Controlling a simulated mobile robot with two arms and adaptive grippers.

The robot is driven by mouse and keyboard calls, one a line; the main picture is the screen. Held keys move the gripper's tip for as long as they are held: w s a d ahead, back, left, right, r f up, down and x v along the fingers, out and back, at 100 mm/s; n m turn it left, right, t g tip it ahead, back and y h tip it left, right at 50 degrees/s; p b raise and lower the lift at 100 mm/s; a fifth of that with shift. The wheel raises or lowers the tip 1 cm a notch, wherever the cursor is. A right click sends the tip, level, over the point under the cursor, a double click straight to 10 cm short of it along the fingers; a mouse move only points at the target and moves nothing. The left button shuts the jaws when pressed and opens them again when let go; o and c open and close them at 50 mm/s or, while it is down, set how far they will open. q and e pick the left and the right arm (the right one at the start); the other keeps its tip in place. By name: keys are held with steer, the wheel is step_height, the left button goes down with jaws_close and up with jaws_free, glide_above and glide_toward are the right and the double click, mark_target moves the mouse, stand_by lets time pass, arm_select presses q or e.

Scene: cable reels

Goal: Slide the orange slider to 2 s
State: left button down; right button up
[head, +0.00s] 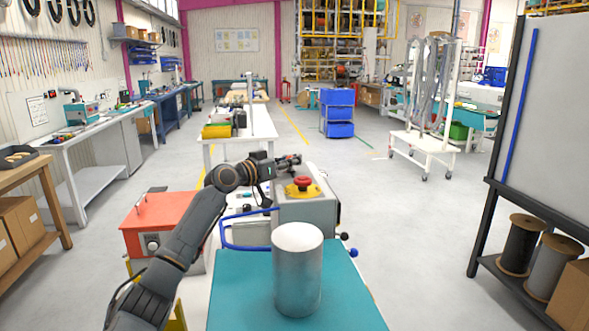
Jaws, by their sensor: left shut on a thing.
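A grey machine box (308,214) stands in front of me, with a red push button (303,181) on a yellow base on its top. My left gripper (297,159) reaches in from the left to the far top edge of this box, behind the red button. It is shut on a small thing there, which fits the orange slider. The slider itself and any scale marks, such as 2 s, are hidden or too small to make out. My right gripper is not in view.
A white-grey cylinder (297,270) stands on a teal surface (240,300) close in front. A red-orange box (150,222) is at left, and a blue tube frame (232,246) is by the machine. A rack with cable reels (520,243) stands at right. Floor between is clear.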

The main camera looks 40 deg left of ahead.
arm_select(q)
steer(key=shift+a, duration=0.1)
steer(key=c, duration=1.4)
jaws_free()
steer(key=o, duration=0.3)
steer(key=shift+s+a, duration=0.15)
steer(key=shift+s, duration=0.15)
steer(key=shift+s+f, duration=0.1)
steer(key=shift+s, duration=0.05)
steer(key=s+a, duration=0.1)
steer(key=s, duration=1)
steer(key=shift+s, duration=0.35)
